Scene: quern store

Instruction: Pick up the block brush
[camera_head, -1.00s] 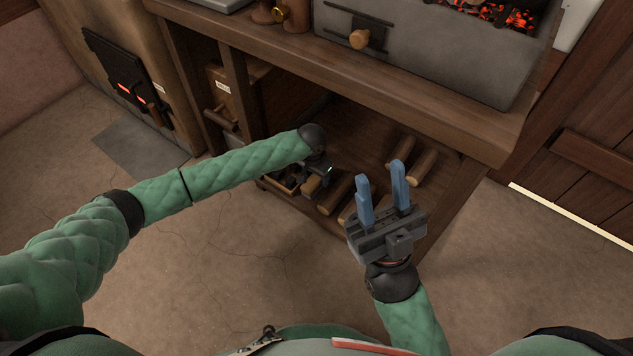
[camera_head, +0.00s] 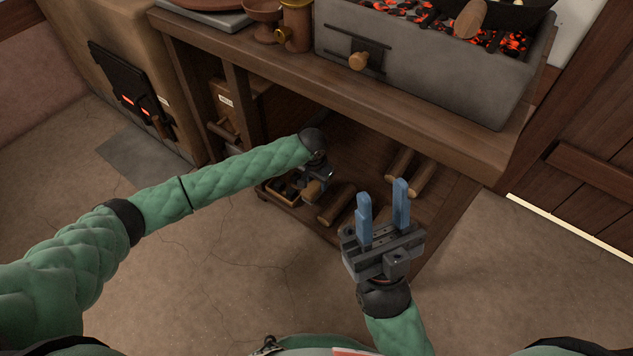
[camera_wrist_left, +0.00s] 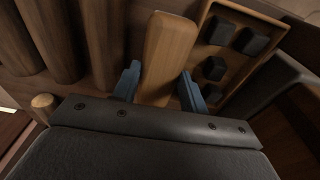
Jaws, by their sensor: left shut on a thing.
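The block brush (camera_wrist_left: 167,50) appears to be the pale wooden, block-shaped piece between my left gripper's blue fingers in the left wrist view. My left gripper (camera_wrist_left: 160,86) is shut on it. In the head view my left gripper (camera_head: 319,176) is at the lower shelf under the bench, and a wooden end of the brush (camera_head: 315,191) shows just below it. Bristles are not visible, and I cannot tell whether the brush touches the shelf. My right gripper (camera_head: 382,198) is open and empty in front of the shelf, its blue fingers pointing up.
A wooden tray (camera_wrist_left: 204,30) with several dark blocks is close beside the brush. Round logs (camera_head: 337,203) lie on the shelf to the right. The bench top (camera_head: 400,105) overhangs the shelf and carries a grey coal trough (camera_head: 440,75). Floor in front is clear.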

